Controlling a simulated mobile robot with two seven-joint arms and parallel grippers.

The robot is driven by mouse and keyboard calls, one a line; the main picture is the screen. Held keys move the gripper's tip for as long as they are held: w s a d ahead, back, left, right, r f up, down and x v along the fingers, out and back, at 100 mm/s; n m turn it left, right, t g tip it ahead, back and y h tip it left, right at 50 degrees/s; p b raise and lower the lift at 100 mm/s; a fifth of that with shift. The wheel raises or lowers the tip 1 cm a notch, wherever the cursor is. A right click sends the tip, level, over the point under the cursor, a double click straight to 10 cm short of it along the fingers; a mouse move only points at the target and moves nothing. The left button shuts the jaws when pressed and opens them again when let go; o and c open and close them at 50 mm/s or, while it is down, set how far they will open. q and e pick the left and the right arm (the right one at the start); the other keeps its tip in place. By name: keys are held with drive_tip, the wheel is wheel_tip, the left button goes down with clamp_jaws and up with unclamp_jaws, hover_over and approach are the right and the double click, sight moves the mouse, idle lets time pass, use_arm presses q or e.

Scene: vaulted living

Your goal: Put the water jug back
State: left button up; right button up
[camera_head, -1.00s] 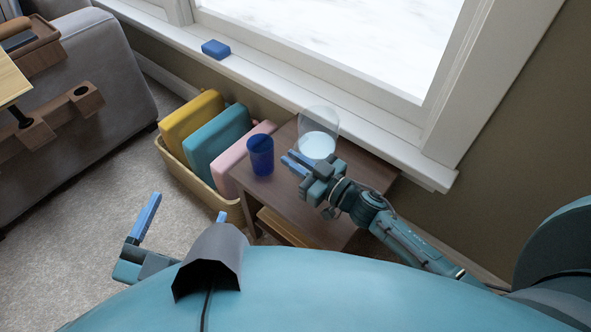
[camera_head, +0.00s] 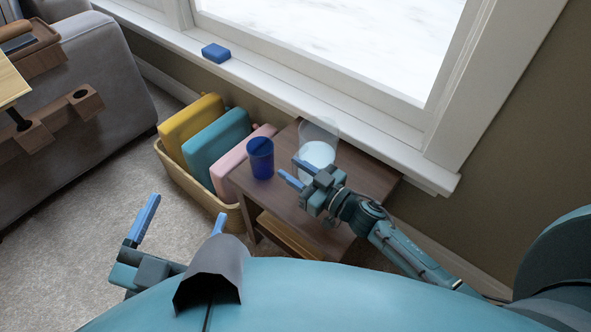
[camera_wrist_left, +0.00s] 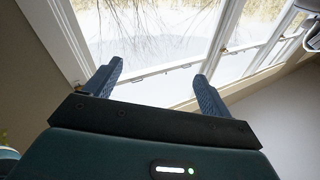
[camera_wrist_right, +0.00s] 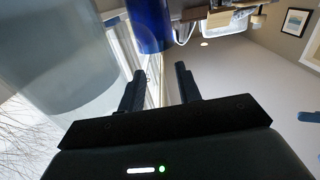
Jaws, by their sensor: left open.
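The clear water jug (camera_head: 320,135), with pale water in its lower part, appears upright at the back of the small brown side table, beside the window sill. In the right wrist view, the jug (camera_wrist_right: 60,60) is large and blurred at the left. My right gripper (camera_head: 298,172) is open just in front of the jug, with nothing seen between its fingers. One fingertip overlaps the jug in the head view; I cannot tell whether they touch. My left gripper (camera_head: 183,222) is open and empty over the carpet at the left; its fingers also show in the left wrist view (camera_wrist_left: 155,82).
A blue cup (camera_head: 260,158) stands on the side table (camera_head: 357,174), left of my right gripper. A basket (camera_head: 190,180) of coloured cushions sits left of the table. A blue block (camera_head: 216,52) lies on the window sill (camera_head: 300,92). A grey sofa (camera_head: 95,75) is at the left.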

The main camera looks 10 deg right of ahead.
drive_tip(key=shift+r, duration=0.15)
drive_tip(key=shift+s+d, duration=0.15)
drive_tip(key=shift+s, duration=0.1)
use_arm(q)
drive_tip(key=a+y+p, duration=0.1)
drive_tip(key=p, duration=0.1)
drive_tip(key=shift+w+f+g+p, duration=0.1)
drive_tip(key=shift+f+g+p, duration=0.05)
drive_tip(key=shift+g+p, duration=0.25)
use_arm(e)
drive_tip(key=v, duration=1.1)
drive_tip(key=shift+s+d, duration=0.15)
drive_tip(key=shift+d, duration=0.05)
